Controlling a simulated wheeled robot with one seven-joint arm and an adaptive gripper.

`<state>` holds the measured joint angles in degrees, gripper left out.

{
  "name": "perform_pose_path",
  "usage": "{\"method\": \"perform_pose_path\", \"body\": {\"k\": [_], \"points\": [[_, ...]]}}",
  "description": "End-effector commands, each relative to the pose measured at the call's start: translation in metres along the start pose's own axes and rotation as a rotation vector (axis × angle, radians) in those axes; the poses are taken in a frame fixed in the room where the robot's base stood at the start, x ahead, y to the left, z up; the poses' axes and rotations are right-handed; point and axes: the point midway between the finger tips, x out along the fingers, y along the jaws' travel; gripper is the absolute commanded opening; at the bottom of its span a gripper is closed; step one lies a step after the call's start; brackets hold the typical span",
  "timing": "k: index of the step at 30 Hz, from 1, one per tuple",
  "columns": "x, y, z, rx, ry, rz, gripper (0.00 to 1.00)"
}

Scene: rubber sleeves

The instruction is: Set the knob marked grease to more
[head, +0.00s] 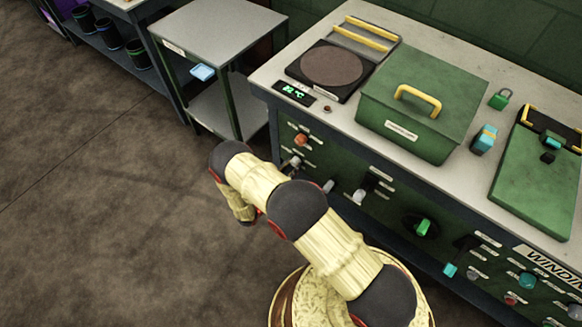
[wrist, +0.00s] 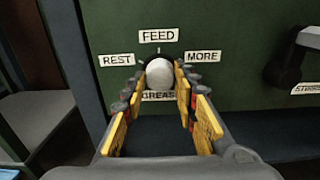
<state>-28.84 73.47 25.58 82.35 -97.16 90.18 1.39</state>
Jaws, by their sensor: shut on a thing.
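The grease knob (wrist: 159,73) is a round, pale grey-white knob on the green panel in the wrist view. Labels sit around it: REST at left, FEED above, MORE (wrist: 203,57) at right, and GREASE below, partly covered by the knob and fingers. My gripper (wrist: 159,80) has its yellow-padded fingers on both sides of the knob and is shut on it. A small pale mark shows at the knob's top, under FEED; I cannot clearly tell a pointer.
A grey side table (head: 217,35) stands left of the bench. The bench top holds a green lidded box (head: 425,95) and a hotplate (head: 333,64). Floor at left is clear.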

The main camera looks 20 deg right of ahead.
Motion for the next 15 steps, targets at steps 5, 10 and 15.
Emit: {"method": "perform_pose_path", "body": {"k": [5, 10, 15], "points": [[-0.0001, -0.0002, -0.0001, 0.000, 0.000, 0.000, 0.03], [-0.0001, -0.0002, -0.0001, 0.012, 0.000, 0.000, 0.03], [-0.0001, -0.0001, 0.0000, 0.063, 0.000, 0.000, 0.03]]}}
